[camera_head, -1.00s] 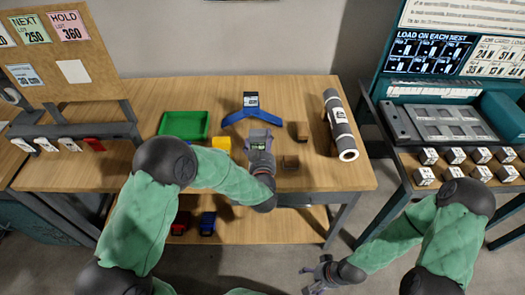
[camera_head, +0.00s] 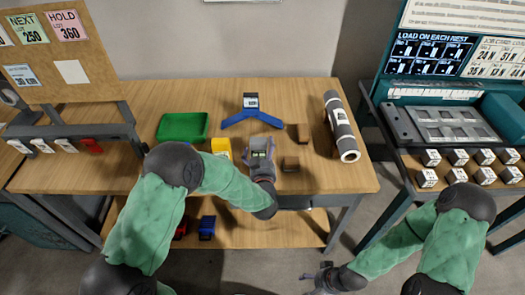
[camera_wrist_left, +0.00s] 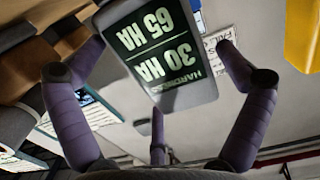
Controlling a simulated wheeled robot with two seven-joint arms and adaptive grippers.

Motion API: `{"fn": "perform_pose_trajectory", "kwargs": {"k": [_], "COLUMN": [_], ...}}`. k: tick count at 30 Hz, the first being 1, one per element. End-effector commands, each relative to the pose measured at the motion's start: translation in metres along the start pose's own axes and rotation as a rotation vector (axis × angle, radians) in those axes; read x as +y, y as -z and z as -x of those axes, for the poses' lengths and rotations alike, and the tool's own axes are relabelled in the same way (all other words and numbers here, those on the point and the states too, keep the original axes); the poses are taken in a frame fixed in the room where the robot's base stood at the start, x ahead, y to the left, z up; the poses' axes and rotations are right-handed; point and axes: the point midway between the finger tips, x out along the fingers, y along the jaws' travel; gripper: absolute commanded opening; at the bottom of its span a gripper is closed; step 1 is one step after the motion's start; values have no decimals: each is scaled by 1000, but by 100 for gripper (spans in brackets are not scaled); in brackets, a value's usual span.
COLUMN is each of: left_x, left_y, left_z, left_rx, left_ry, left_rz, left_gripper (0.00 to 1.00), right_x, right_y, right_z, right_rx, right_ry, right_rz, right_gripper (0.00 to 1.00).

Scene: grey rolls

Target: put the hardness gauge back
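The hardness gauge (camera_head: 259,143) is a grey block with a small display, in my left gripper (camera_head: 263,153) over the middle of the wooden table. In the left wrist view the gauge (camera_wrist_left: 168,88) shows a dark face with 30 HA and 65 HA. The fingers (camera_wrist_left: 160,75) flank its sides; the contact is partly hidden. My right gripper (camera_head: 322,277) is open and empty, low in front of the table.
A green tray (camera_head: 183,127) and a yellow block (camera_head: 221,147) are to the left. Two brown blocks (camera_head: 300,132) (camera_head: 290,164) and a grey roll (camera_head: 341,128) lie to the right. Red and blue items (camera_head: 207,227) sit on the lower shelf. Bare tabletop (camera_head: 300,95) shows behind the stand.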

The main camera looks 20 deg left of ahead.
Motion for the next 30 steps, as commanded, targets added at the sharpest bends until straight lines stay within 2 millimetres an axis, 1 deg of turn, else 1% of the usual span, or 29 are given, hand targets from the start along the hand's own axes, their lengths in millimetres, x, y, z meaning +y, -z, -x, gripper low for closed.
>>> {"fn": "perform_pose_trajectory", "kwargs": {"k": [5, 8, 11, 14, 18, 24, 27, 30], "left_x": [0, 0, 1, 0, 1, 1, 1, 0], "left_y": [1, 5, 4, 5, 6, 4, 4, 3], "left_z": [0, 0, 14, 33, 62, 98, 110, 117], "left_rx": [0, 0, -1, -1, -1, -1, 0, -1], "left_ry": [0, 0, -2, -2, -3, -3, -3, -1], "left_rz": [0, 0, -1, -1, -1, -1, 0, -1], "left_gripper": [100, 100, 100, 100, 100, 100, 100, 100], "right_x": [0, -2, -3, -4, -7, -9, -10, -11], "right_y": [0, 0, 0, 0, -1, -1, -1, -1], "right_z": [1, 4, 7, 12, 19, 26, 29, 30], "right_rx": [0, 0, 0, 0, 0, 0, 0, 0], "right_ry": [0, 0, 0, 0, 0, 0, 0, 0], "right_rz": [0, 0, 0, 0, 0, 0, 0, 0], "right_gripper": [75, 75, 75, 75, 75, 75, 75, 75]}}
